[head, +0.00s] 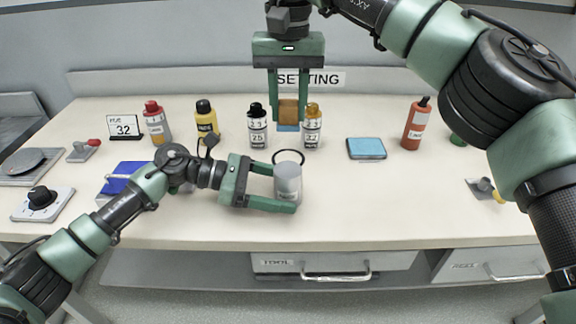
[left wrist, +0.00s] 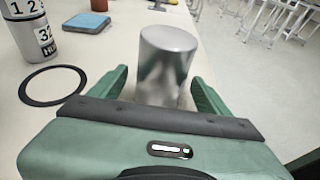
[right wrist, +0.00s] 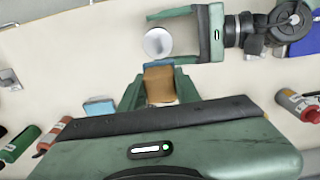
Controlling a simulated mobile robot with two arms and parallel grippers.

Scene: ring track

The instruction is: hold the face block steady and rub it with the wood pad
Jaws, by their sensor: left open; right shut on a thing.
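The face block looks to be the grey metal cylinder (head: 288,180), standing upright on the bench. My left gripper (head: 282,189) is open, with one finger on each side of the cylinder; whether they touch it I cannot tell. The cylinder also shows between the fingers in the left wrist view (left wrist: 167,62). My right gripper (head: 288,120) is shut on the wood pad (head: 288,110), a brown block with a blue underside. It holds the pad above the bench, beyond the cylinder and apart from it. The right wrist view shows the pad (right wrist: 159,84) and the cylinder's round top (right wrist: 158,42).
A black ring (head: 274,157) lies just behind the cylinder. Bottles 25 (head: 257,130) and 32 (head: 312,128) stand behind it. A blue pad (head: 366,148) lies to the right. A blue box (head: 122,175) sits behind my left arm. The right front bench is mostly clear.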

